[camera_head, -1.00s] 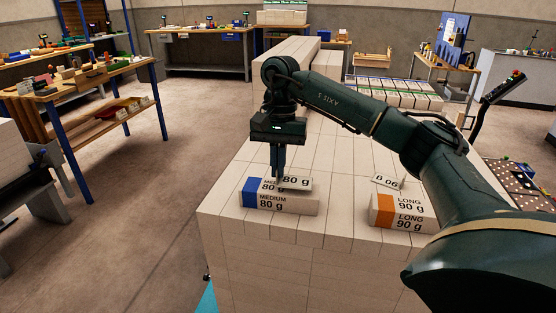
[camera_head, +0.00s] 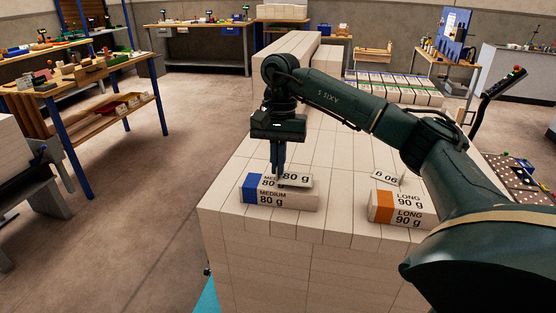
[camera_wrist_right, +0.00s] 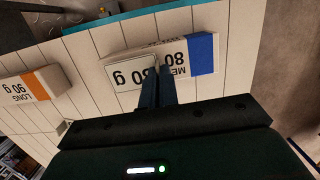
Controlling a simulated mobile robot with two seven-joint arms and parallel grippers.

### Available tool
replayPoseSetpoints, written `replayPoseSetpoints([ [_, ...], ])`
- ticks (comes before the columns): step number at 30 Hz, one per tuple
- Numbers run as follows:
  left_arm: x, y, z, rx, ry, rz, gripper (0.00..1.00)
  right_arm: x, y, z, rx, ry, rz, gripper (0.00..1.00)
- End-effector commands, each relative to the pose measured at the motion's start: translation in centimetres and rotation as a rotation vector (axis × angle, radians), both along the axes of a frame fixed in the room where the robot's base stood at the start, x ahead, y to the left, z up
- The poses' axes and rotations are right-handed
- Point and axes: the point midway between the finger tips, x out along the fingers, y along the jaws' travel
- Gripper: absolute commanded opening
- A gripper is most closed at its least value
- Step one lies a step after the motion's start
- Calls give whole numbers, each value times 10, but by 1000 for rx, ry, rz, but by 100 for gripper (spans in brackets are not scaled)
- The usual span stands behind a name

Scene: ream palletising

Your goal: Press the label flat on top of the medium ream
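The medium ream (camera_head: 290,201) is white with a blue end and lies on the big white stack. A white label reading "80 g" (camera_head: 298,180) is at its top, set at a slight angle to it; whether it lies fully flat I cannot tell. My right gripper (camera_head: 279,180) points down with its fingers together, tips at the label's left part. In the right wrist view the fingers (camera_wrist_right: 158,88) cover part of the label (camera_wrist_right: 129,73), and the ream's blue end (camera_wrist_right: 203,54) is to their right. My left gripper is not in view.
The long ream (camera_head: 403,208) with an orange end lies to the right on the same stack (camera_head: 270,255). A loose label (camera_head: 387,178) with upside-down print is behind it. A higher white stack (camera_head: 292,50) stands behind. Workbenches stand at the left and back.

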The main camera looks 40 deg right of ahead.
Motion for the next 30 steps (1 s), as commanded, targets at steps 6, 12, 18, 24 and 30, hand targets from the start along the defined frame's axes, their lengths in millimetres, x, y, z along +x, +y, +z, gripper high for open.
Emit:
replayPoseSetpoints([
  [6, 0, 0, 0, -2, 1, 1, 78, 0, 0, 0, 0, 0, 0, 0],
  [12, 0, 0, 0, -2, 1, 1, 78, 0, 0, 0, 0, 0, 0, 0],
  [18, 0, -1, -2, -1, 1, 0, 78, 0, 0, -4, 0, 0, 0, 0],
  [24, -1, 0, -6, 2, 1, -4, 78, 0, 0, -10, 1, 1, 0, 0],
  [30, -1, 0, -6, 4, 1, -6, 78, 0, 0, -12, 1, -1, 0, 0],
])
